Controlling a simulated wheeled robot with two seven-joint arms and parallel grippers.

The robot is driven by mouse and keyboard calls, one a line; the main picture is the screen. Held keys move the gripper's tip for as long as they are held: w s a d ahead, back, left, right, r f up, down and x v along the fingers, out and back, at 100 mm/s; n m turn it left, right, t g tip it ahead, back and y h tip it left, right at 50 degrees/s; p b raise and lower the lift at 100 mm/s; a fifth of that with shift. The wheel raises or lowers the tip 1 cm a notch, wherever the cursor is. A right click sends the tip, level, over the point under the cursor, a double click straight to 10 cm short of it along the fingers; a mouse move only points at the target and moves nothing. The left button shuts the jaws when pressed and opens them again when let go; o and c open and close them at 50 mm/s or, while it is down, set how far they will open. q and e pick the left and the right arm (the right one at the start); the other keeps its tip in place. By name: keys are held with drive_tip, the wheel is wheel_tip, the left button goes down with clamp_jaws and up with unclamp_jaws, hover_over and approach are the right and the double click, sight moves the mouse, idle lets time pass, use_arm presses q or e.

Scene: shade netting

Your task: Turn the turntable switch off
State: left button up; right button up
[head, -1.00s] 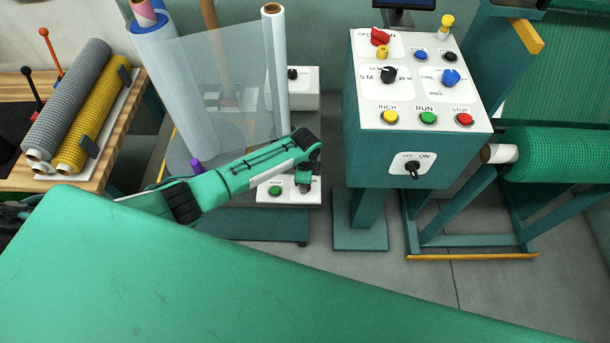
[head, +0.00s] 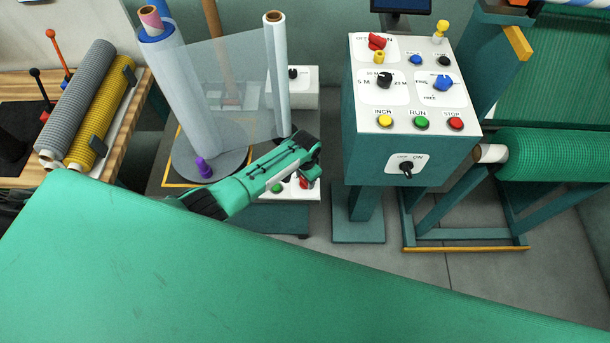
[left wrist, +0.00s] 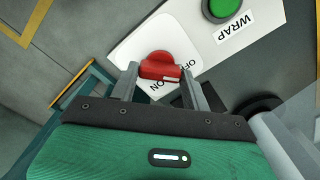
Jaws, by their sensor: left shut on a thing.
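The turntable switch is a red knob (left wrist: 160,68) on a white plate lettered OFF and ON, on the turntable wrapper's low panel. In the left wrist view my left gripper (left wrist: 160,82) has one finger on each side of the knob and is shut on it. A pale mark shows on the knob near the lettering, but I cannot tell surely which word it points to. In the head view the left gripper (head: 309,170) reaches down over this panel, and only a bit of red (head: 306,183) shows beneath it. My right gripper is not in view.
A green WRAP button (left wrist: 222,8) sits beside the switch plate. The round turntable (head: 225,165) carries a film-wrapped roll and a purple knob. A control box (head: 365,150) with other switches stands to the right.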

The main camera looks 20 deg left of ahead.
use_arm(q)
drive_tip(key=shift+o, duration=0.2)
drive_tip(key=shift+n, duration=0.5)
drive_tip(key=o, duration=1)
drive_tip(key=shift+c, duration=0.2)
wheel_tip(320, 180, up, 14)
drive_tip(key=shift+f, duration=0.1)
